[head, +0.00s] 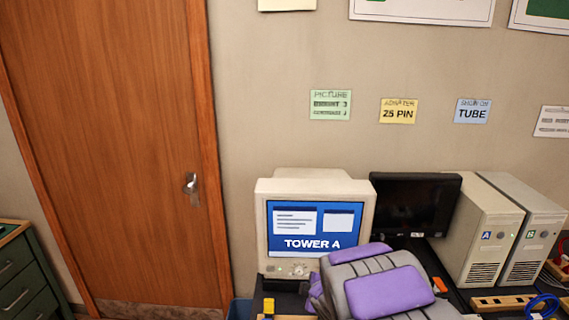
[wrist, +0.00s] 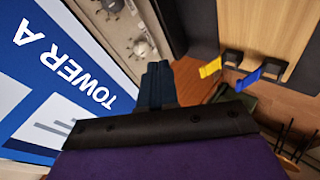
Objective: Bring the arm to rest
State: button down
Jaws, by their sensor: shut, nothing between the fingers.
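My arm (head: 385,283), grey with purple panels, is folded at the bottom of the head view, in front of the desk. My gripper (wrist: 158,75) shows in the wrist view with its dark blue fingers together and nothing between them. In the head view its fingertips are hidden. The beige CRT monitor (head: 313,190) stands behind and left of the arm, its blue screen reading TOWER A. That screen (wrist: 62,75) fills the left of the wrist view, beside the fingers, with no contact visible.
A dark flat monitor (head: 415,204) and two beige towers, A (head: 482,235) and B (head: 530,238), stand to the right. A wooden door (head: 110,140) and a green drawer cabinet (head: 28,275) are at left. Yellow (wrist: 209,68) and blue (wrist: 249,79) tabs show beyond the fingers.

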jog(key=s+d+r+m+g+h, duration=0.25)
jog(key=s+d+m, duration=0.2)
jog(key=s, duration=0.35)
jog(key=s+d+r+m+g+h, duration=0.2)
jog(key=s+d+r+m, duration=0.2)
jog(key=s+d, duration=0.25)
jog(key=s+a+r+m+g, duration=0.1)
jog(key=s+m+g, duration=0.1)
jog(key=s, duration=0.8)
jog(key=s+a+r+m+g+y, duration=0.1)
jog(key=s+m+g, duration=0.1)
jog(key=s, duration=0.8)
jog(key=s+a+r+m+g+y, duration=0.1)
jog(key=s+a+m+g, duration=0.1)
jog(key=s, duration=0.8)
jog(key=shift+r+m+g, duration=0.35)
jog(key=shift+m+g, duration=0.2)
jog(key=shift+m, duration=0.3)
